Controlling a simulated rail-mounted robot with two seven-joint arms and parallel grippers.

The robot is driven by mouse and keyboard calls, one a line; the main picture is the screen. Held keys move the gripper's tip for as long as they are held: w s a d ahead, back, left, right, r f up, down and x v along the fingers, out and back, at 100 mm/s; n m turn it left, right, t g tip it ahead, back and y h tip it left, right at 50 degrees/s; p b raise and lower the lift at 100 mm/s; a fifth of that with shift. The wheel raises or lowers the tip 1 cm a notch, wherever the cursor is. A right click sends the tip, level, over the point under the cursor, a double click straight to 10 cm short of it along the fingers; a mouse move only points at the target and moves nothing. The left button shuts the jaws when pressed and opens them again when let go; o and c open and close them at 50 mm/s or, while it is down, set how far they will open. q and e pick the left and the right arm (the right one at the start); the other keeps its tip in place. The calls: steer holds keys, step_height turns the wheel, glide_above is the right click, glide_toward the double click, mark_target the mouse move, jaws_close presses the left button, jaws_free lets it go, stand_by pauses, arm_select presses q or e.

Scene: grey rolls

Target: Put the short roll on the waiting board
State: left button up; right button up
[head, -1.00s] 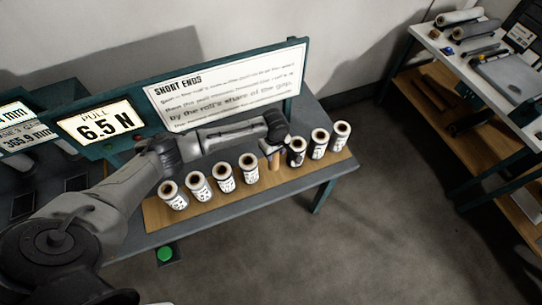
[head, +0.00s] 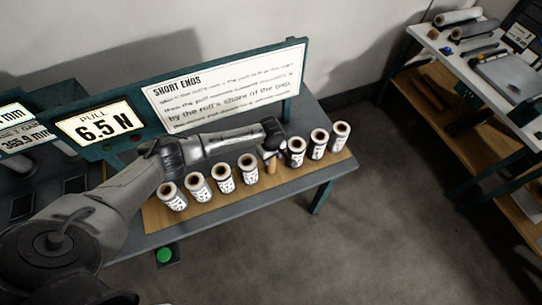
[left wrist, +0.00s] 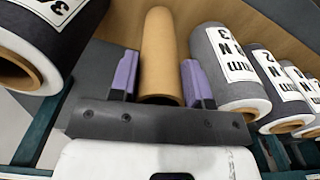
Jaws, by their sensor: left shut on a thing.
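Several grey rolls with white labels and brown cores stand in a row on a wooden board (head: 160,219) on the bench. Four stand left of my left gripper (head: 269,151), the nearest being one roll (head: 248,170); three stand to its right, the nearest being another (head: 296,152). My left gripper is shut on a bare brown tube (head: 271,167) standing in the row. In the left wrist view this tube (left wrist: 160,50) is upright between the two purple fingers. I cannot tell which roll is the short one. My right gripper is not in view.
A sign headed SHORT ENDS (head: 225,85) stands behind the row, with a PULL 6.5 N display (head: 95,125) to its left. A green button (head: 165,255) is at the bench's front. A shelf (head: 490,80) with more rolls is at the right, across clear floor.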

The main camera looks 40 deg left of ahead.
arm_select(q)
steer(key=shift+f, duration=0.15)
steer(key=o, duration=1.2)
step_height(320, 180, up, 12)
steer(key=shift+r+p, duration=0.2)
steer(key=shift+p, duration=0.15)
steer(key=s+d+f+m+t+h, duration=0.1)
steer(key=s+d+f+m, duration=0.2)
steer(key=s+d+m, duration=0.3)
steer(key=s+d+f+m+h, duration=0.1)
steer(key=s+d+f+m, duration=0.3)
steer(key=s+d, duration=0.35)
steer(key=s+r+m+t, duration=0.1)
steer(key=s+m, duration=0.1)
steer(key=s, duration=0.3)
steer(key=s+a+r+m+y, duration=0.1)
steer(key=s+r+m, duration=0.1)
steer(key=s, duration=0.4)
steer(key=s+a+r+m+t, duration=0.1)
steer(key=s+m, duration=0.2)
steer(key=s, duration=0.3)
steer(key=shift+s+a+r+t+y, duration=0.15)
steer(key=shift+s+r+t+y, duration=0.15)
steer(key=shift+y, duration=0.1)
